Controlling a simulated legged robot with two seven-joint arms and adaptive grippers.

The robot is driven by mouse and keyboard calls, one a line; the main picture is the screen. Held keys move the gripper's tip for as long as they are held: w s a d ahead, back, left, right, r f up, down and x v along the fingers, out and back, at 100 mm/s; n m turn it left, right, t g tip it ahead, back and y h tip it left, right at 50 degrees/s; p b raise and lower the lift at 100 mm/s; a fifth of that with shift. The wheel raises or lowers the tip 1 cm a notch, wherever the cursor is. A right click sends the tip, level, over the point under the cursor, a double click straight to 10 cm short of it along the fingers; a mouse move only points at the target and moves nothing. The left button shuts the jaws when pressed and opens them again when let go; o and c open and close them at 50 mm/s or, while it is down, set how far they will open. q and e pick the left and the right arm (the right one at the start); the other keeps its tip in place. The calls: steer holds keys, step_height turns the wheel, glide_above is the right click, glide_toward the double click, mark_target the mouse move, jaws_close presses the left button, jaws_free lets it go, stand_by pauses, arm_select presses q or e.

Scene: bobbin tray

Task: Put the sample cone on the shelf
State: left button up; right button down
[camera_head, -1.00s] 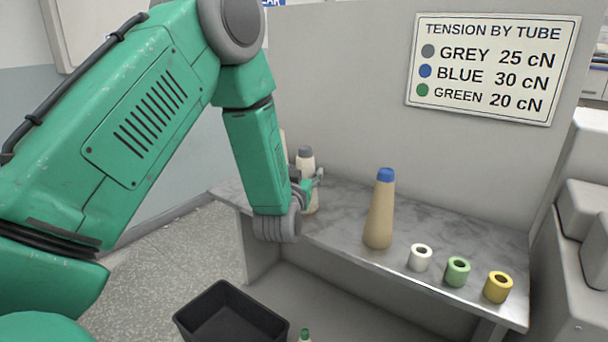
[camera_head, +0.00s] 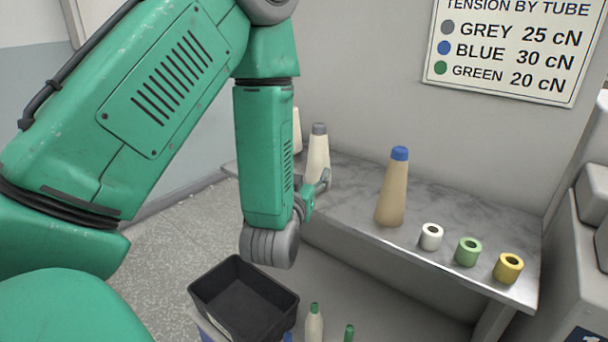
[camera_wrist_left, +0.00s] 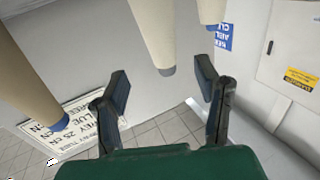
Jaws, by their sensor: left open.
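The grey-tipped cream cone (camera_head: 318,158) stands upright on the marble-look shelf (camera_head: 355,172). My left gripper (camera_head: 316,192) is open and empty, near that cone's lower part on the front side. In the left wrist view, the open fingers (camera_wrist_left: 163,87) have the grey-tipped cone (camera_wrist_left: 155,35) beyond them, between them in the picture. A tan cone with a blue tip (camera_head: 393,190) stands farther right on the shelf; it also shows in the wrist view (camera_wrist_left: 22,85). Another pale cone (camera_head: 297,130) is partly hidden behind my arm. I cannot tell which is the sample cone.
White (camera_head: 431,237), green (camera_head: 468,252) and yellow (camera_head: 508,268) tubes stand along the shelf's right front. A sign (camera_head: 513,45) gives tension by tube colour. Below are a black bin (camera_head: 203,296) and green-tipped cones (camera_head: 314,325). The shelf between the grey-tipped and blue-tipped cones is clear.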

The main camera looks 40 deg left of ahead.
arm_select(q)
steer(key=s+d+f+m+g+h, duration=0.1)
steer(key=s+d+f+g+h, duration=0.15)
steer(key=f, duration=0.55)
steer(key=s+d+f+m+g+h, duration=0.2)
steer(key=s+d+f+g, duration=0.15)
steer(key=f, duration=0.45)
steer(key=s+d+f+m+g+h, duration=0.1)
steer(key=s+d+f+g+h, duration=0.2)
steer(key=f, duration=0.4)
steer(key=s+d+f+m+g, duration=0.1)
steer(key=s+d+f+g, duration=0.2)
steer(key=s, duration=0.6)
steer(key=s+d+f+m+g+h, duration=0.1)
steer(key=s+d+f+g, duration=0.2)
steer(key=s+f, duration=0.4)
steer(key=shift+s+f, duration=0.15)
steer(key=shift+s, duration=0.75)
steer(key=shift+h, duration=0.25)
